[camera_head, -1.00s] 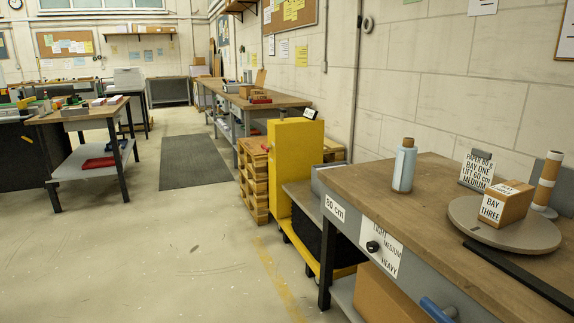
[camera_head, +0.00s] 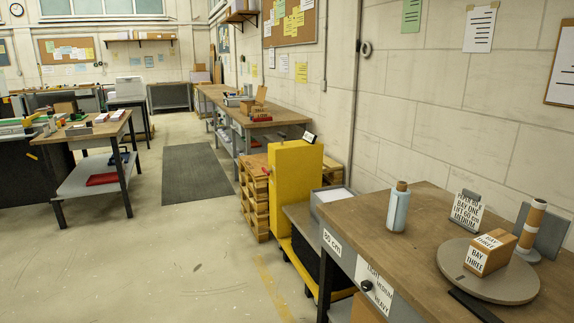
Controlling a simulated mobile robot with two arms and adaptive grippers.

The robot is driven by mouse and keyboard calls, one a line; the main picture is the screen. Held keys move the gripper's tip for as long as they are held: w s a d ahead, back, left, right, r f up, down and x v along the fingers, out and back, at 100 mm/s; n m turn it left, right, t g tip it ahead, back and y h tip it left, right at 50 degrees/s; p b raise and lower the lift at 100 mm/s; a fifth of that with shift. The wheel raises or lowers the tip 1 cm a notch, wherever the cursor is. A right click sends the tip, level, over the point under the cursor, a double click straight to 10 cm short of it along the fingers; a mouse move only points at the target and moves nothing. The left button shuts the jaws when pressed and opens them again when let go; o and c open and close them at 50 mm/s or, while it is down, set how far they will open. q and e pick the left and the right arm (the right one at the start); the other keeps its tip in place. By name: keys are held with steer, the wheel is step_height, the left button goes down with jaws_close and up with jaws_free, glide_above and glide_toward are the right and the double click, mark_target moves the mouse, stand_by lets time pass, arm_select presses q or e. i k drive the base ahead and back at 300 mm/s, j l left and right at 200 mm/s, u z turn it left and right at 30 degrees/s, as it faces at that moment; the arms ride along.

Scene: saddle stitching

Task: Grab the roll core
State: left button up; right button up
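Two roll-like things stand on the wooden bench (camera_head: 425,240) at the right. One is an upright pale blue roll (camera_head: 397,212) with a brown core end (camera_head: 402,186) sticking out of its top. The other is a brown tube (camera_head: 534,222) with pale bands, upright on a grey base (camera_head: 526,252) at the right. I cannot tell for certain which one is the roll core. Neither of my grippers is in view.
A round grey turntable (camera_head: 455,262) bears a cardboard box (camera_head: 490,250) labelled "BAY THREE". A yellow lift cart (camera_head: 297,190) stands left of the bench. The floor (camera_head: 190,270) at the left is clear.

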mark_target(538, 207)
steer(key=z, duration=2.2)
